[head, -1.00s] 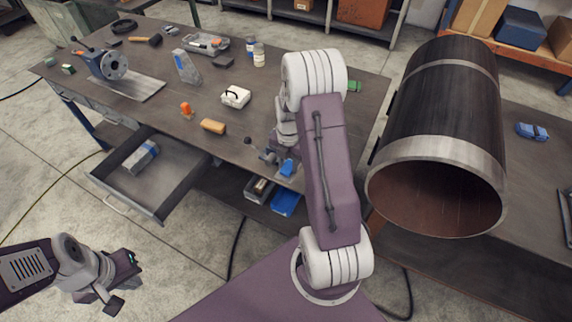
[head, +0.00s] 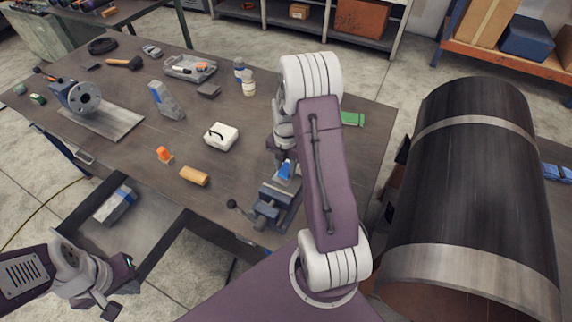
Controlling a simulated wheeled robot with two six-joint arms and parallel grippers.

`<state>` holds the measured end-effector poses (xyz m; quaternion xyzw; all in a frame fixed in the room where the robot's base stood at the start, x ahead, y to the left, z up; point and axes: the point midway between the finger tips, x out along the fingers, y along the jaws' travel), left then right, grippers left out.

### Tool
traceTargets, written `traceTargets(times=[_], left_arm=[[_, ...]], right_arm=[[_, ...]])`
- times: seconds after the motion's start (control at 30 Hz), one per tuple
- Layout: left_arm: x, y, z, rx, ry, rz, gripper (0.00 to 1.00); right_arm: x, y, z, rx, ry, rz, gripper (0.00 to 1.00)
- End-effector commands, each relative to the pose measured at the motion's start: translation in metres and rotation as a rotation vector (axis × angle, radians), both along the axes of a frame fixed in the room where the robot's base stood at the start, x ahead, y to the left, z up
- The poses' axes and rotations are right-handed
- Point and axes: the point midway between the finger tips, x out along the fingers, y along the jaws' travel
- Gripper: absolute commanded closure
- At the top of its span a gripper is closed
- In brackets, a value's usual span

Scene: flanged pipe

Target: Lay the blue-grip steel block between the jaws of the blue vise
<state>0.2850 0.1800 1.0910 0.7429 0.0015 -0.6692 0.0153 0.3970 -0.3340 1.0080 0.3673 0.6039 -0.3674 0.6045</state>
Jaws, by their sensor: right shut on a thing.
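The blue vise (head: 270,207) stands at the front edge of the workbench, with its dark handle to the left. My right gripper (head: 284,162) comes down at the vise's far side, mostly hidden behind my own arm. It is shut on the blue-grip steel block (head: 285,173), of which mainly a bright blue part shows. The block appears right at or just above the vise's far end; whether it touches the jaws cannot be told. My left gripper (head: 121,288) hangs at the lower left, away from the bench top; its finger opening is not clear.
The workbench (head: 125,150) carries a white case (head: 221,137), a tan cylinder (head: 194,176), an orange item (head: 164,155) and a grey angle block (head: 166,101). An open drawer (head: 150,250) juts out at the front left. A large pipe (head: 480,180) stands at the right.

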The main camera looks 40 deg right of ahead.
Motion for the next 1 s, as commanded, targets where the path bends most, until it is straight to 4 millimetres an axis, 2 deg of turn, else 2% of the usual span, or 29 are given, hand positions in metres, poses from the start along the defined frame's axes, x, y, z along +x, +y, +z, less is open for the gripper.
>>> traceTargets(times=[0.27,0.73,1.0], left_arm=[[0.000,0.000,-0.012,0.000,0.000,0.000,1.00],[0.000,0.000,-0.050,0.000,0.000,0.000,1.00],[0.000,0.000,-0.053,0.000,0.000,0.000,1.00]], right_arm=[[0.000,0.000,-0.013,0.000,-0.001,0.000,1.00],[0.000,0.000,-0.065,0.000,-0.001,0.000,1.00],[0.001,0.000,-0.071,0.000,-0.001,0.000,1.00]])
